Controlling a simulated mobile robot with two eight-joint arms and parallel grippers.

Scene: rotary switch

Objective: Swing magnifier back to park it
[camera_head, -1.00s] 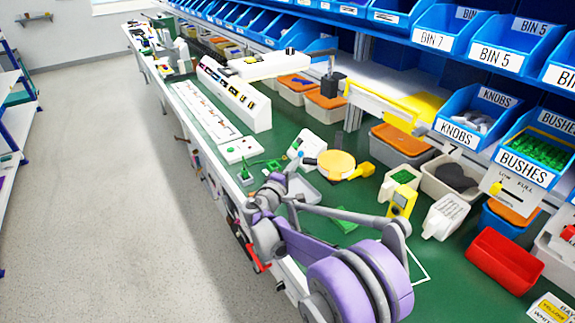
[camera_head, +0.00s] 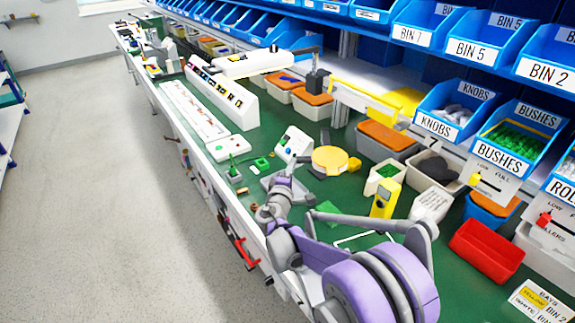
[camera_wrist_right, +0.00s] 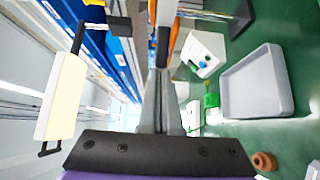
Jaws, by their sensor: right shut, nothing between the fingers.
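A long white head (camera_head: 250,62), which looks like the magnifier, hangs over the bench on a thin dark rod from a black block (camera_head: 318,81). A dark handle shows at its free end. In the right wrist view it is a pale panel (camera_wrist_right: 62,95) at the left, apart from my fingers. My right gripper (camera_head: 287,178) is above the bench's front part, nearer to me than the white head. In the wrist view its fingers (camera_wrist_right: 163,45) are together, with nothing seen held. My left gripper is not in view.
A yellow disc (camera_head: 332,159) and a small white box with buttons (camera_head: 294,145) stand just beyond the gripper. A grey tray (camera_wrist_right: 257,85) is right of the fingers in the wrist view. Blue bins (camera_head: 455,110) line the back. The aisle floor (camera_head: 110,200) is clear.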

